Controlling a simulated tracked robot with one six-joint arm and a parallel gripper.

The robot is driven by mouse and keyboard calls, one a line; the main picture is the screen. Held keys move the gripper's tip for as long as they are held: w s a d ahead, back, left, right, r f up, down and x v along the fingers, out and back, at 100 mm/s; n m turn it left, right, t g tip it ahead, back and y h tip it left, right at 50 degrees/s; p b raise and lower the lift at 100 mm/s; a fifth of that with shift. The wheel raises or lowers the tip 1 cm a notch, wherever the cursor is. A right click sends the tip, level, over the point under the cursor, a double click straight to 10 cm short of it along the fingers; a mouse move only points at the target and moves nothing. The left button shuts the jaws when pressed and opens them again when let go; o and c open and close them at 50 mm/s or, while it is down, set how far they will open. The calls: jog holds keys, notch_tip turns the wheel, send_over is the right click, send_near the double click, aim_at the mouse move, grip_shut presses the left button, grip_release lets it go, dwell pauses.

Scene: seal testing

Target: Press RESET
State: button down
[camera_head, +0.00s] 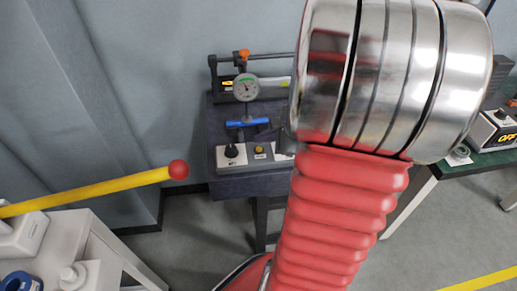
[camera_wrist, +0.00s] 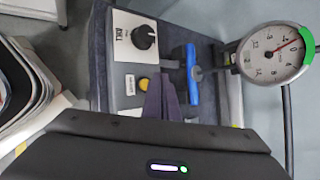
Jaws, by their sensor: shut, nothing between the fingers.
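A light grey control panel (camera_head: 245,165) sits on the dark bench, and it also shows in the wrist view (camera_wrist: 123,60). It carries a black knob (camera_wrist: 143,37) and a yellow button (camera_wrist: 143,84) with a small label plate beside it. The label is too small to read, so I cannot tell for sure which control is RESET. My gripper (camera_wrist: 162,84) is shut and empty. In the wrist view its fingertips appear just right of the yellow button; I cannot tell the gap. The fingers and gripper body hide the panel's lower part. My arm covers the panel's right end in the head view.
A blue lever or clamp (camera_wrist: 193,75) and a round dial gauge (camera_wrist: 272,53) stand beside the panel. A yellow bar with a red ball end (camera_head: 178,169) reaches in from the left.

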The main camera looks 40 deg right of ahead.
aim_at(263, 153)
notch_tip(263, 153, up, 4)
dwell(0.5)
jog(key=shift+s, duration=0.1)
dwell(0.8)
